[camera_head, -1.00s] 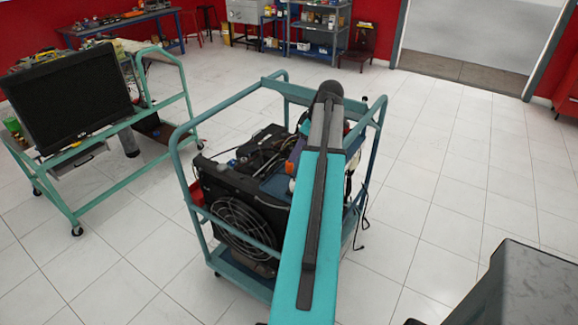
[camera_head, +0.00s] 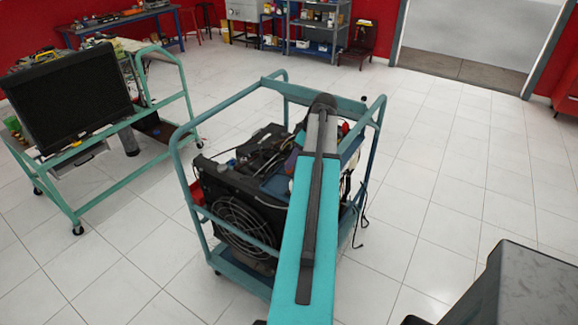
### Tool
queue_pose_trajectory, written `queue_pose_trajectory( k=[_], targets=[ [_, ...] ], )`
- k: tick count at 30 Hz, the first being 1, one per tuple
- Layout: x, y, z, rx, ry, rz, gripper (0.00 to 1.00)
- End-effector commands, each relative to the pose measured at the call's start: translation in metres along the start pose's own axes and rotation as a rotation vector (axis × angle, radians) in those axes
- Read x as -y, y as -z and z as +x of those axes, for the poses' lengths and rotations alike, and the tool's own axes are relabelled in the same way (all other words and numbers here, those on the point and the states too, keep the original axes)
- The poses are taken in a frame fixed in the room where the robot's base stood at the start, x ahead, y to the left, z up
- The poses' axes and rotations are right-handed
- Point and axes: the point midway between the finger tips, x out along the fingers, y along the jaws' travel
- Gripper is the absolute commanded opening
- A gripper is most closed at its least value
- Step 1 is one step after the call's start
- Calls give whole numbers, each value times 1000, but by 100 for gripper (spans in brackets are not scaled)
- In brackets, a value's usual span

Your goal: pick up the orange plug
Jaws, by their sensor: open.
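The orange plug cannot be made out in the current view; my arm covers part of the engine trainer (camera_head: 240,222), a teal-framed cart holding an engine with a black radiator fan. My teal arm reaches forward over the right half of this cart, its dark far end above the engine. My gripper is not in view; the arm hides whatever lies behind and below it.
A second green cart (camera_head: 103,192) with a black monitor (camera_head: 72,102) stands at the left. A workbench (camera_head: 120,24) and shelves (camera_head: 312,38) line the back wall. The tiled floor is clear to the right of the engine trainer.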

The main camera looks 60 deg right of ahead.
Motion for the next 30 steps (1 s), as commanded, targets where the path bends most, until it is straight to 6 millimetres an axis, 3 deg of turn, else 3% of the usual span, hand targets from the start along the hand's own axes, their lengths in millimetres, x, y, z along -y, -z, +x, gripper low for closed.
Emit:
queue_pose_trajectory(
  k=[12, 30],
  targets=[
    [2, 1, 29, 0, 0, -2, 46],
    [2, 1, 31, 0, 0, -2, 44]
  ],
)
